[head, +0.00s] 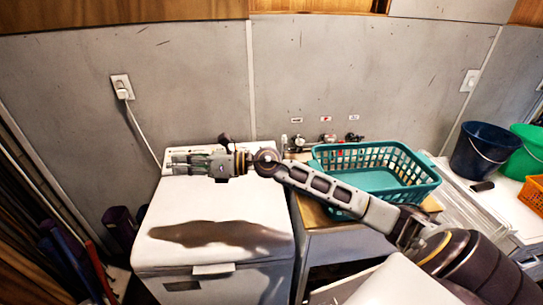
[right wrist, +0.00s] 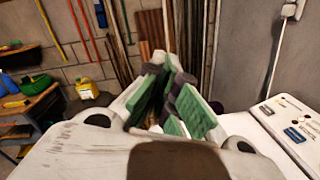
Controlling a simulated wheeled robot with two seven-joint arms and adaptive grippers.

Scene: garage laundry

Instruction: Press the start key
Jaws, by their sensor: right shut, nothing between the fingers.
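A white top-loading washing machine (head: 215,225) stands left of centre, lid down. Its control panel (head: 260,150) runs along the back edge, partly hidden by my right gripper. In the right wrist view the panel (right wrist: 262,112) is at the right, with small dark and red marks and blue-grey keys (right wrist: 295,134). I cannot tell which one is the start key. My right gripper (head: 178,162) is above the back of the machine, in front of the panel, fingers pointing left. It is shut and empty; its green pads show in the right wrist view (right wrist: 178,85). My left gripper is out of view.
A teal laundry basket (head: 425,187) sits on a wooden-topped unit right of the machine, under my right arm. Taps (head: 327,138) are on the wall behind. Blue (head: 478,150) and green (head: 527,150) buckets stand at the right. The machine's lid is clear.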

